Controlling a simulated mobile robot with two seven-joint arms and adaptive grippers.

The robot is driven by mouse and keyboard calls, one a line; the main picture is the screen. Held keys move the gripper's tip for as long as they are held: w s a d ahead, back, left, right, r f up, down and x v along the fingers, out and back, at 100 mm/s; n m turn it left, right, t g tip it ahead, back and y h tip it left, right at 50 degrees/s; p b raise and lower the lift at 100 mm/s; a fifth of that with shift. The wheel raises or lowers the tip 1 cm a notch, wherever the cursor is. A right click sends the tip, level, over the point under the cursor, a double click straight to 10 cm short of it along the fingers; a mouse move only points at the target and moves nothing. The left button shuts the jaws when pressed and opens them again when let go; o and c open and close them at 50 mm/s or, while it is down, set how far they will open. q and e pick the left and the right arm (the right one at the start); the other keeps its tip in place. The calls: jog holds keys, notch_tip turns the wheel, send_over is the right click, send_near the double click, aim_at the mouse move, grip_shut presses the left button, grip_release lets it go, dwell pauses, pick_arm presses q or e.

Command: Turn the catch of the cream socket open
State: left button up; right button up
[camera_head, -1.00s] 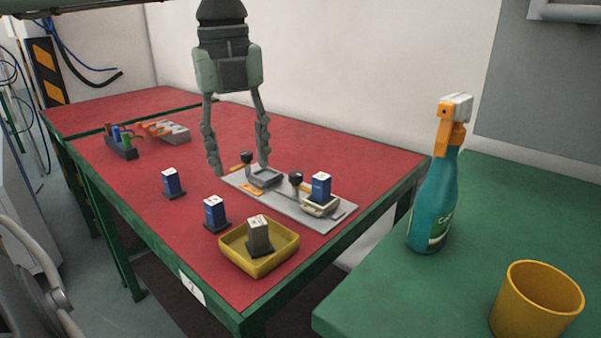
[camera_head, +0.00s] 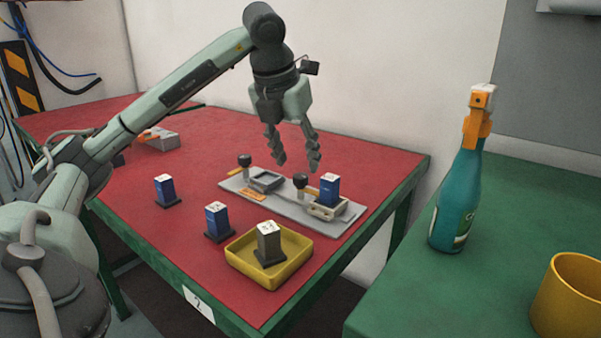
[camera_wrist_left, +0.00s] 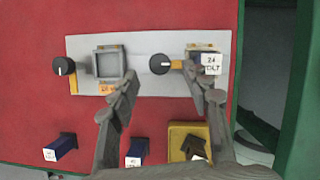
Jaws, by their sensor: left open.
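The cream socket (camera_head: 326,211) is at the right end of a grey plate (camera_head: 289,203). A blue block with a white top (camera_head: 329,190) stands in it. Its catch, a black knob (camera_head: 300,181) with an orange lever, is just left of the socket. In the left wrist view the knob (camera_wrist_left: 160,64) has its lever (camera_wrist_left: 177,65) pointing right, toward the socket. My left gripper (camera_head: 298,164) is open and empty above the plate, apart from the knob. In the wrist view its fingers partly cover the socket and block. My right gripper is not in view.
A grey socket (camera_head: 265,181) with a second black knob (camera_head: 244,161) is at the plate's left. Two blue blocks (camera_head: 217,221) stand on the red table. A bottle (camera_head: 456,200) is on the green table.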

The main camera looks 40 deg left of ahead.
aim_at(300, 176)
pick_arm(q)
jog(key=shift+x, duration=2)
grip_shut()
